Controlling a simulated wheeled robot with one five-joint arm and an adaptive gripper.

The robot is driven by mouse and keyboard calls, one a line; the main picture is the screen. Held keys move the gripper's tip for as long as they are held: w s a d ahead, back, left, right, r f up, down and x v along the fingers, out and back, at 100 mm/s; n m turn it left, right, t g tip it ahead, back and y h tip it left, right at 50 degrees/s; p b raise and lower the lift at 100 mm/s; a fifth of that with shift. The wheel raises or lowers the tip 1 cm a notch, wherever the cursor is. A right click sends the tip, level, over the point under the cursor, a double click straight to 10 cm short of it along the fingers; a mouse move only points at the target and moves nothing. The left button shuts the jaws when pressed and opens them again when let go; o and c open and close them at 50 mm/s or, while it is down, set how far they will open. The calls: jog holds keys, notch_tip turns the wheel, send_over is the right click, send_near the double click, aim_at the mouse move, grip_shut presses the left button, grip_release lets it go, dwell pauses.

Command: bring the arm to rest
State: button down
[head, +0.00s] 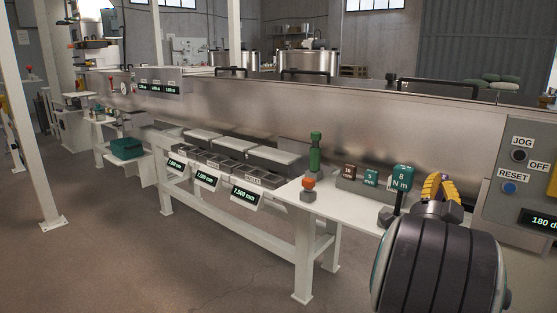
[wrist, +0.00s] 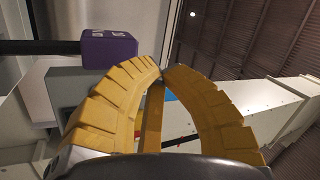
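My gripper (head: 440,186) has yellow ribbed fingers and is at the right of the head view, above the right end of the white bench and in front of the steel panel. In the wrist view the two fingers of my gripper (wrist: 162,72) curve together and their tips meet. I see nothing held between them. My dark arm fills the lower right of the head view and hides part of the bench end.
A teal 8 N m tool (head: 403,178), a green-handled tool (head: 315,152) and an orange-topped tool (head: 308,184) stand on the bench (head: 345,208). A purple block (wrist: 110,48) is beside the fingers. A control panel (head: 515,195) is at right. Floor at left is open.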

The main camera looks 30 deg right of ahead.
jog(key=w+a+r+n+t+y+p, duration=0.2)
jog(key=w+a+r+n+y+p, duration=0.3)
jog(key=w+a+n+y+p, duration=0.45)
jog(key=w+a+r+n+y+p, duration=0.1)
jog(key=w+a+n+y+p, duration=0.1)
jog(key=a+p, duration=0.35)
jog(key=w+a+n+y+p, duration=0.1)
jog(key=a+y+p, duration=0.1)
jog(key=a, duration=0.6)
jog(key=s+a+r+n+g+y+p, duration=0.2)
jog(key=s+a+n+p, duration=0.4)
jog(key=a, duration=0.4)
jog(key=s+a+r+n+g+y+p, duration=0.3)
jog(key=s+a+n+g+p, duration=0.3)
jog(key=s+a+p, duration=0.3)
jog(key=shift+s+a+r+y, duration=0.35)
jog(key=shift+s+a+y, duration=0.4)
jog(key=shift+a, duration=0.4)
jog(key=shift+n, duration=0.25)
